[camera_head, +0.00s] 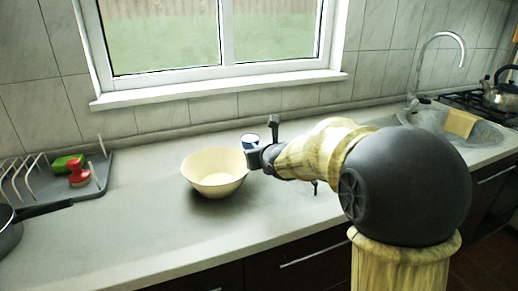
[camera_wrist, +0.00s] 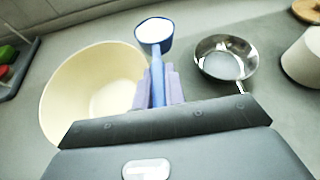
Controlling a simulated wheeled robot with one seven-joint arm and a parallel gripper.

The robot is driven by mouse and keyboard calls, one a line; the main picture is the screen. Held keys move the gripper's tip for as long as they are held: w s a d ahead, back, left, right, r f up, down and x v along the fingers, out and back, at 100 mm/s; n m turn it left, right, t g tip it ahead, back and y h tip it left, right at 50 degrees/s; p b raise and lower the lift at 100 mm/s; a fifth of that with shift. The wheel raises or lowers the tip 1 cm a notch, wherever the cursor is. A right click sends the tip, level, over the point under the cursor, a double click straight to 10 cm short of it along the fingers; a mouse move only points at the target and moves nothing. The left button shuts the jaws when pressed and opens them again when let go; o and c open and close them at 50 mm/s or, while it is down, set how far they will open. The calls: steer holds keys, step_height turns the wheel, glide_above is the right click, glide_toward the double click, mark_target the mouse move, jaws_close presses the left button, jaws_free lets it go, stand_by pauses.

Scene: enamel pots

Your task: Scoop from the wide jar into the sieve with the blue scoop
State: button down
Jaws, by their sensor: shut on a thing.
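The blue scoop (camera_wrist: 157,62) is in my gripper (camera_wrist: 158,88), its handle between the two pale purple fingers. Its round cup points away from the wrist and looks white inside; I cannot tell whether that is contents or lining. In the head view the scoop's cup (camera_head: 249,139) shows just behind the cream bowl, with my gripper (camera_head: 257,157) at the bowl's right edge. A shiny metal pan-like vessel with a handle (camera_wrist: 226,60), perhaps the sieve, stands right of the scoop. A pale round-sided vessel (camera_wrist: 304,58), perhaps the wide jar, is cut off at the right.
A wide cream bowl (camera_head: 215,172) stands on the counter left of my gripper; it also fills the left of the wrist view (camera_wrist: 92,92). A dish rack (camera_head: 85,185) holds green and red items. The counter between rack and bowl is clear. A wooden disc (camera_wrist: 307,10) lies far right.

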steer(key=shift+w, duration=0.2)
steer(key=shift+b, duration=0.4)
steer(key=shift+m+y, duration=0.5)
steer(key=shift+m, duration=0.2)
steer(key=shift+w+d+f+p, duration=0.1)
steer(key=shift+d+f+p, duration=0.25)
steer(key=shift+f, duration=0.3)
steer(key=shift+w+d+f+p, duration=0.1)
steer(key=shift+d+f+p, duration=0.2)
steer(key=shift+f+p, duration=0.3)
steer(key=shift+d+f+p, duration=0.3)
steer(key=shift+f, duration=0.4)
steer(key=shift+r+p, duration=0.15)
steer(key=shift+p, duration=0.15)
steer(key=shift+d+p, duration=0.2)
steer(key=shift+p, duration=0.1)
steer(key=shift+d+r+m+y+p, duration=0.15)
steer(key=shift+m+y+p, duration=0.15)
steer(key=shift+p, duration=0.2)
steer(key=shift+w+d+p, duration=0.2)
steer(key=shift+d+p, duration=0.1)
steer(key=shift+p, duration=0.4)
